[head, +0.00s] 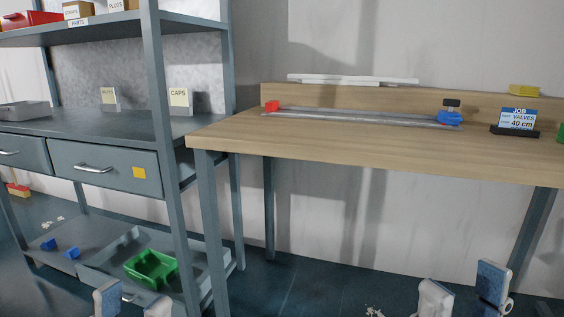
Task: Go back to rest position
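My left gripper (132,302) shows at the bottom left edge of the head view, with two pale fingertips apart and nothing between them. It appears in front of the shelf's lower level. My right gripper (464,292) shows at the bottom right, its two blue-and-white fingertips apart and empty. It appears below the wooden workbench (350,150), in front of the dark floor. Both arms are mostly out of frame below.
A grey metal shelf (157,100) with drawers stands at left. A green crate (151,268) and blue pieces (70,253) lie on its lower level. The bench carries a metal rail (350,117) with a red end and blue slider, and a job sign (517,119).

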